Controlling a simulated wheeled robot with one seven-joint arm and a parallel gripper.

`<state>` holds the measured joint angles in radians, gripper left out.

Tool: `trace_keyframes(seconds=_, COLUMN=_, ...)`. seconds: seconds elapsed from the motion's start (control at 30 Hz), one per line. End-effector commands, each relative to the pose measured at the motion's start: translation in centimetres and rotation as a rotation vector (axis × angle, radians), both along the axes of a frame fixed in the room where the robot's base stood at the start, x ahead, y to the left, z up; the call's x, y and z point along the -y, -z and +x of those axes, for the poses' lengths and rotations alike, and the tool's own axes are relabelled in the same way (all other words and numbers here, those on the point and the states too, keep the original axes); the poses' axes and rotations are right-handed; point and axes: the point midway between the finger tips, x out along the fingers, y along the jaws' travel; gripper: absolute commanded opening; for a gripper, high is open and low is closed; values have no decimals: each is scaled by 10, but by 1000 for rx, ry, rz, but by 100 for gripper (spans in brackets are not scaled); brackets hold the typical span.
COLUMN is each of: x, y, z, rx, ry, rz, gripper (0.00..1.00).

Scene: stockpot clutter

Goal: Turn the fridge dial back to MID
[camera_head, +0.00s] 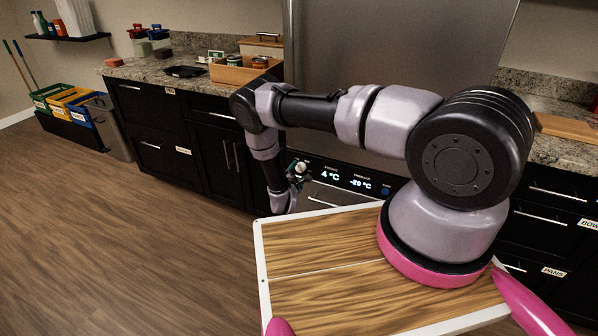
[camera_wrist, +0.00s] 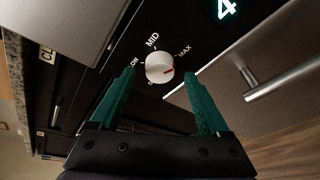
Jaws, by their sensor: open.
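The fridge dial (camera_wrist: 159,67) is a round white knob with a red pointer mark. In the wrist view it sits on a black panel with the labels MID and MAX around it, and its red mark points to the right, below MAX and away from MID. My gripper (camera_wrist: 160,80) has green fingers, open, one on each side of the dial. I cannot tell whether they touch it. In the head view the dial (camera_head: 301,167) shows small on the fridge's black control strip, beside my gripper (camera_head: 298,178).
The fridge display (camera_head: 345,178) reads 4 °C and -20 °C. A bar handle (camera_wrist: 290,80) sticks out right of the dial. A counter (camera_head: 160,68) with a wooden box (camera_head: 232,74) stands at the left. Coloured bins (camera_head: 70,103) stand far left; the floor between is clear.

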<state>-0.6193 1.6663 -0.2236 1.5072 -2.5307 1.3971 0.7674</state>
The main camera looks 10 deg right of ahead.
Motion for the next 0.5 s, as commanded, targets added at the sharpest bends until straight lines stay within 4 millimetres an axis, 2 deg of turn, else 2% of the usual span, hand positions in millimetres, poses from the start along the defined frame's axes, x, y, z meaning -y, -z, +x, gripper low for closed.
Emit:
trace_keyframes(seconds=0.2, x=7, y=3, z=15, rx=0, ry=-1, rz=0, gripper=80)
trace_keyframes(seconds=0.47, x=7, y=4, z=16, rx=-1, ry=-1, rz=-1, gripper=80)
trace_keyframes(seconds=0.5, x=7, y=4, z=16, rx=-1, ry=-1, rz=-1, gripper=72)
